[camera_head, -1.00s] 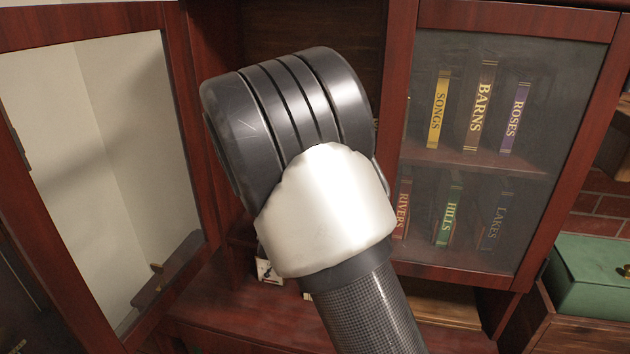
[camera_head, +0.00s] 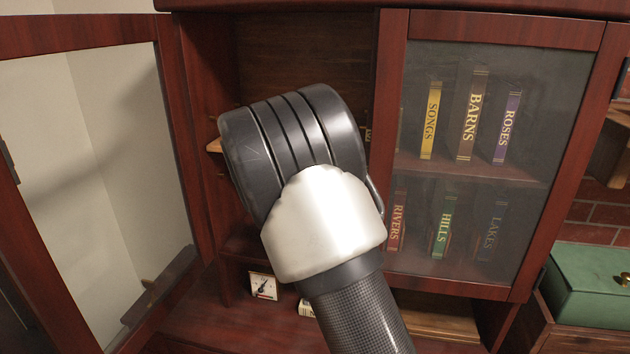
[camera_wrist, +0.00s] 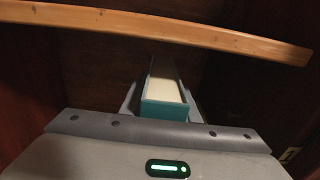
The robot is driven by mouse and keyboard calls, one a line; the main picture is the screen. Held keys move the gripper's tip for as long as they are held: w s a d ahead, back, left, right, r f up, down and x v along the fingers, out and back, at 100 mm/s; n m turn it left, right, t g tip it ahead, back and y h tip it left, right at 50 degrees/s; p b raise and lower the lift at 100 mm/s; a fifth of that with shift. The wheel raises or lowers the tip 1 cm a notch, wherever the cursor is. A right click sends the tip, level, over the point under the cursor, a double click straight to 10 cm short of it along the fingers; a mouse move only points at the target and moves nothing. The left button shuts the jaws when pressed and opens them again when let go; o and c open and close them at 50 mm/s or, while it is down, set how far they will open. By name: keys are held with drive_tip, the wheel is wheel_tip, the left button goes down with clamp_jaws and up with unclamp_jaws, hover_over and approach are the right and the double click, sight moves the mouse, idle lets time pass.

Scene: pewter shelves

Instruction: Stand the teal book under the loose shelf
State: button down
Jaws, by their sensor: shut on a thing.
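The teal book (camera_wrist: 165,108) shows in the wrist view, its teal end and pale page edges toward the camera. My gripper (camera_wrist: 162,92) is shut on it, with a finger on each side. The loose shelf (camera_wrist: 165,30) is a light wooden board crossing the top of the wrist view, slightly tilted, above and beyond the book. In the head view only a bit of the loose shelf (camera_head: 214,146) shows left of my arm. My arm hides the gripper and book there.
The open glass door (camera_head: 185,150) stands at left. The closed glass door (camera_head: 545,170) at right covers several upright books. A small dial (camera_head: 263,286) sits low in the cabinet. A green box (camera_head: 590,285) is at far right. Dark side walls flank the bay.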

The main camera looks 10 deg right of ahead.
drive_tip(key=shift+w+d+f+b, duration=0.2)
drive_tip(key=shift+w+b, duration=0.15)
drive_tip(key=shift+w, duration=0.15)
drive_tip(key=shift+w+d+f+b, duration=0.1)
drive_tip(key=shift+w+d+b, duration=0.15)
drive_tip(key=shift+w, duration=0.2)
drive_tip(key=c, duration=1.3)
unclamp_jaws()
drive_tip(key=shift+f, duration=0.1)
